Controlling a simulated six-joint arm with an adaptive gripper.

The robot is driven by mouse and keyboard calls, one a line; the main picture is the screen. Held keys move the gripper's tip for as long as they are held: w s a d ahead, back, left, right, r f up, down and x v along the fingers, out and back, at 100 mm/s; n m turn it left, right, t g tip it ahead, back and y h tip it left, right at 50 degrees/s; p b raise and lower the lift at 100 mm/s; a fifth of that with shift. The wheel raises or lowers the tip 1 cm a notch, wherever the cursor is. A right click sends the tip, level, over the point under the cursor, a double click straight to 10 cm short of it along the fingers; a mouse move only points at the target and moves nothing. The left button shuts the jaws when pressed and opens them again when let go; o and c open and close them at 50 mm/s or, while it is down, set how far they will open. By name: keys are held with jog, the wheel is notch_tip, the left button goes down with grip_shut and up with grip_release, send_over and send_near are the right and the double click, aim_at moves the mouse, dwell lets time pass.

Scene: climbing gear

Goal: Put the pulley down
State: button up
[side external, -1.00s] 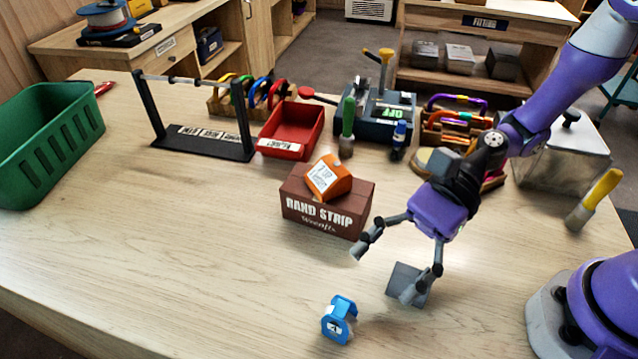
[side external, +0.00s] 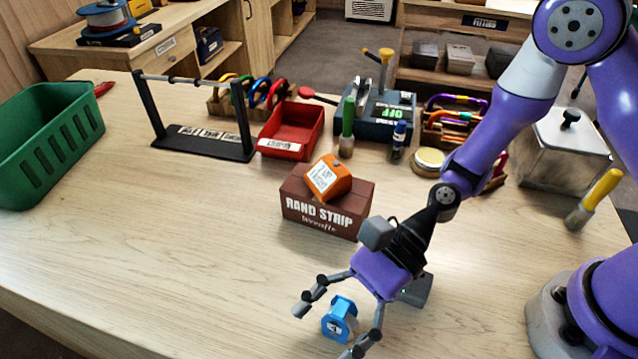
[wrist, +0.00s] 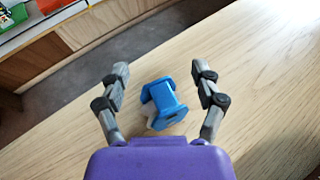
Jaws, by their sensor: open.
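A small blue pulley (side external: 339,319) with a white label stands on the wooden table near its front edge. My gripper (side external: 327,330) is open, with its fingers spread to either side of the pulley. In the wrist view the pulley (wrist: 163,104) lies between the two fingers (wrist: 160,85), with a gap on both sides. The fingers do not appear to touch it. The exact height of the fingertips above the table is hard to tell.
A brown box (side external: 326,207) with an orange block (side external: 328,177) on top stands behind my gripper. A grey block (side external: 418,289) is partly hidden behind my gripper. A red tray (side external: 290,132), a black rack (side external: 203,142) and a green basket (side external: 45,140) stand farther back. The table's left middle is clear.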

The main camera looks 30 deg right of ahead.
grip_shut()
notch_tip(320, 180, up, 9)
jog(key=w+a+r+m+t, duration=0.25)
jog(key=a+t, duration=0.25)
jog(key=a, duration=0.6)
jog(key=shift+m, duration=0.45)
jog(key=w+f, duration=0.2)
jog(key=w, duration=0.1)
jog(key=w+f, duration=0.2)
jog(key=w, duration=0.2)
jog(key=w+f, duration=0.3)
jog(key=w, duration=0.1)
jog(key=shift+d, duration=0.4)
jog(key=shift+f, duration=2)
